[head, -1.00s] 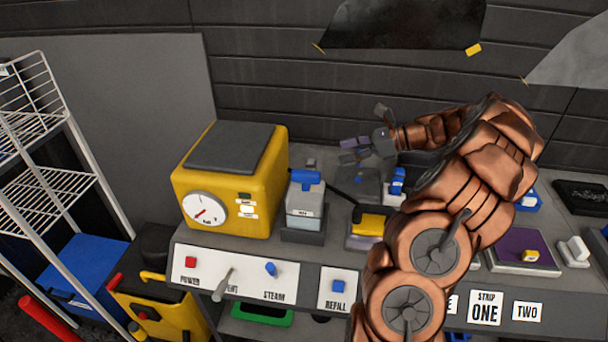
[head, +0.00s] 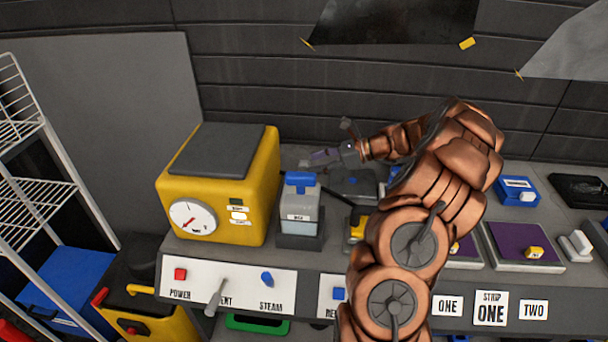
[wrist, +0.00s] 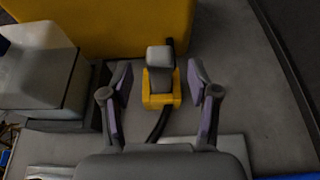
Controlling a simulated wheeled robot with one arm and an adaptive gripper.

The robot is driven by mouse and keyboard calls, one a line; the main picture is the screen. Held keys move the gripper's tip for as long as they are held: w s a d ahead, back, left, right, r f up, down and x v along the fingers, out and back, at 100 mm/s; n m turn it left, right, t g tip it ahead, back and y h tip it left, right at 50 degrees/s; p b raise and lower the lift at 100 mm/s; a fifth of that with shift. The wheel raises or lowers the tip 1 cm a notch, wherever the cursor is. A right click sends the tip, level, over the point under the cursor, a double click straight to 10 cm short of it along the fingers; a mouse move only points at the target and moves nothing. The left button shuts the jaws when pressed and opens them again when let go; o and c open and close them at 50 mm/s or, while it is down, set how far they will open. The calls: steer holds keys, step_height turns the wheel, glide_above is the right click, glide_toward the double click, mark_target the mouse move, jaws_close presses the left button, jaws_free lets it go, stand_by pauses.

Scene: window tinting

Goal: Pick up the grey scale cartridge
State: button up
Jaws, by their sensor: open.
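The grey cartridge (wrist: 160,60) stands upright in a yellow collar (wrist: 161,99) in the wrist view, beside the yellow machine. My gripper (wrist: 161,92) is open, with its two purple-padded fingers apart on either side of the cartridge and collar. Gaps show on both sides, so neither finger appears to touch it. In the head view my gripper (head: 318,159) is just right of the yellow machine (head: 255,205), and I cannot make out the cartridge clearly there.
A grey tank (head: 301,213) with a blue top stands in front of the machine's right side and shows left in the wrist view (wrist: 45,75). A dark hose (wrist: 163,125) runs past the collar. The wall is close behind. Purple mats (head: 515,245) lie to the right.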

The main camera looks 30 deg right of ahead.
steer(key=x, duration=0.3)
steer(key=shift+p, duration=0.3)
jaws_close()
